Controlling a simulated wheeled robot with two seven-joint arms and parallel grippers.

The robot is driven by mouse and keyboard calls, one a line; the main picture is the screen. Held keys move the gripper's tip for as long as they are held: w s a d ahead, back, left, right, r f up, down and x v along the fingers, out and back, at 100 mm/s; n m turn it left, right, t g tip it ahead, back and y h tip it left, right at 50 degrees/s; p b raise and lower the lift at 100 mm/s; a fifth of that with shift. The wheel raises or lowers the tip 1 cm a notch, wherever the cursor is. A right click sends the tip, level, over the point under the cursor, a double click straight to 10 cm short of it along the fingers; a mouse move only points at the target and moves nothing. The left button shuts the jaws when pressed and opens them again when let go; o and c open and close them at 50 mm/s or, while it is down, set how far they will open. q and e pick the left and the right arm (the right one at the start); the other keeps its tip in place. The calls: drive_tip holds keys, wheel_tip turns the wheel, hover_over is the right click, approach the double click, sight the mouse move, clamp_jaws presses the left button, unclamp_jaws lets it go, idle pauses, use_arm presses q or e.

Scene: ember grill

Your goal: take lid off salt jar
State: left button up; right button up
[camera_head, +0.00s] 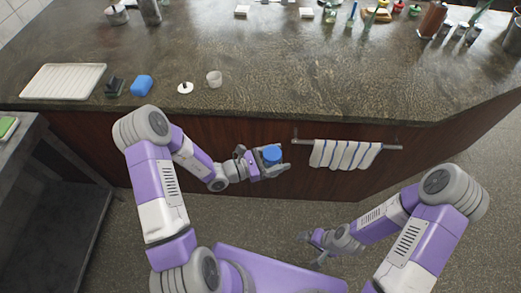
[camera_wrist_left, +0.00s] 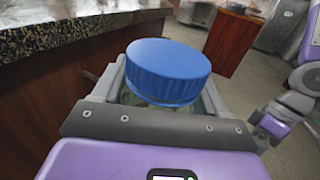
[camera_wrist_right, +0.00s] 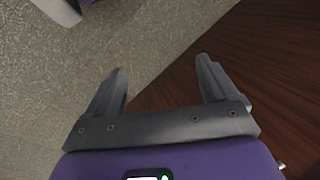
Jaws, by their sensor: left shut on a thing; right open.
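A jar with a ribbed blue lid (camera_head: 271,153) is in my left gripper (camera_head: 268,168), in front of the counter. The left wrist view shows the blue lid (camera_wrist_left: 168,72) on top, with the gripper fingers on both sides of the jar's body below it. The body is mostly hidden under the lid and between the fingers; I cannot read any label. My right gripper (camera_head: 311,250) is low, right of my base and apart from the jar. The right wrist view shows its fingers (camera_wrist_right: 160,66) spread and empty.
A striped towel (camera_head: 345,154) hangs on a rail. Several items stand farther back.

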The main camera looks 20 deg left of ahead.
use_arm(q)
drive_tip(key=d+m+g, duration=0.1)
drive_tip(key=d+g+h, duration=0.1)
drive_tip(key=d, duration=0.1)
drive_tip(key=d+m+g+h, duration=0.1)
drive_tip(key=shift+w+d+f+m, duration=0.3)
drive_tip(key=shift+w, duration=0.05)
drive_tip(key=shift+d+f+g, duration=0.1)
drive_tip(key=shift+d+g, duration=0.15)
drive_tip(key=shift+g, duration=0.25)
clamp_jaws()
use_arm(e)
drive_tip(key=shift+c, duration=0.4)
drive_tip(key=h, duration=0.4)
approach(272, 163)
drive_tip(key=w+d, duration=0.3)
drive_tip(key=w, duration=0.1)
use_arm(q)
drive_tip(key=shift+d+m, duration=0.15)
drive_tip(key=shift+m, duration=0.15)
use_arm(e)
wheel_tip(272, 163, down, 8)
drive_tip(key=shift+w+d+n+g, duration=0.2)
drive_tip(key=shift+n+g, duration=0.1)
drive_tip(key=shift+n, duration=0.1)
